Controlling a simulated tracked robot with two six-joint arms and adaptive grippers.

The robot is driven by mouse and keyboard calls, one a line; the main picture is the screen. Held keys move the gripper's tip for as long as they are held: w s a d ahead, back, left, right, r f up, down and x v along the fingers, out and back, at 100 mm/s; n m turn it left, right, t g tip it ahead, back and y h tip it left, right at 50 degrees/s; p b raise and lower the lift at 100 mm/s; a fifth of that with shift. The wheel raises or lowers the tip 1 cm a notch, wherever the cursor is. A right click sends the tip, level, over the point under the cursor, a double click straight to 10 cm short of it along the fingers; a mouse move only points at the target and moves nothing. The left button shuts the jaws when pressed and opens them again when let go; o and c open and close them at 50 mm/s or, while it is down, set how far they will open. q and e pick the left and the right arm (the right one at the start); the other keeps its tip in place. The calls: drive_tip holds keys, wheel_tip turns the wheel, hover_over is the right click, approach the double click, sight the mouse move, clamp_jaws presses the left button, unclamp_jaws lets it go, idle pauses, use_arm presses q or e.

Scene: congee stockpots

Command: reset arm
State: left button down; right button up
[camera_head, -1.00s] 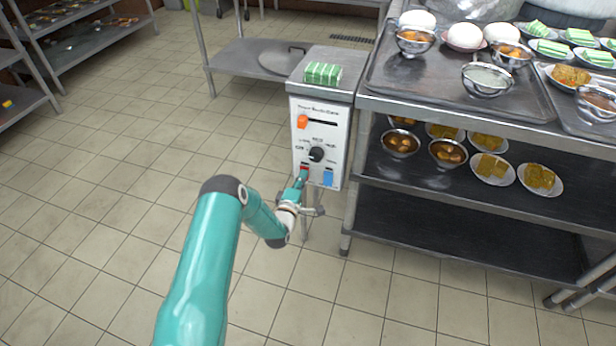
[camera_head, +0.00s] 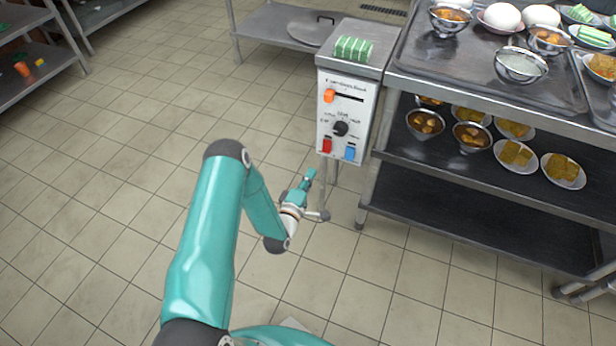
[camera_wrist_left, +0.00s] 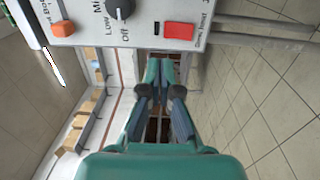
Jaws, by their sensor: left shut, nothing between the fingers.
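My left arm comes in from the lower left of the head view. Its gripper (camera_head: 306,181) is shut and empty, below and left of the control box (camera_head: 345,112) and apart from it. In the left wrist view the shut gripper (camera_wrist_left: 160,68) points past the edge of the control box (camera_wrist_left: 140,22). The box has an orange slider (camera_head: 329,96), a black knob (camera_head: 340,128), a red switch (camera_head: 327,145) and a blue switch (camera_head: 350,153). The red switch also shows in the left wrist view (camera_wrist_left: 179,31). My right gripper is not in view.
A green-and-white striped stack (camera_head: 353,48) lies on top of the box. To the right stands a metal rack (camera_head: 480,100) with bowls and plates of food. A low shelf with a round lid (camera_head: 312,28) is behind. The tiled floor at left is clear.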

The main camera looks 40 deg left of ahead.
use_arm(q)
drive_tip(key=shift+s+d, duration=0.2)
drive_tip(key=shift+s, duration=0.4)
drive_tip(key=w+d+r+m+g+h, duration=0.1)
drive_tip(key=w+d+r+m+h, duration=0.15)
drive_tip(key=d, duration=0.45)
drive_tip(key=w+d+r+m+h, duration=0.2)
drive_tip(key=d+r+h, duration=0.1)
drive_tip(key=d, duration=0.4)
drive_tip(key=s+d+f+m+g+h, duration=0.2)
drive_tip(key=s+d+f+m+g, duration=0.25)
drive_tip(key=s+d, duration=0.2)
drive_tip(key=s+d+f+m+g, duration=0.2)
drive_tip(key=s+f+m+g, duration=0.15)
drive_tip(key=s, duration=0.35)
drive_tip(key=s+d+f+m+g+h, duration=0.1)
drive_tip(key=s+d+f+m+g, duration=0.15)
drive_tip(key=s+g, duration=0.35)
drive_tip(key=s+d+f+m+g, duration=0.1)
drive_tip(key=s+f+m+g, duration=0.2)
drive_tip(key=s, duration=0.6)
wheel_tip(320, 180, up, 22)
drive_tip(key=m+p, duration=0.1)
drive_tip(key=p, duration=2)
drive_tip(key=shift+w+r+t, duration=0.2)
drive_tip(key=shift+w+t, duration=0.1)
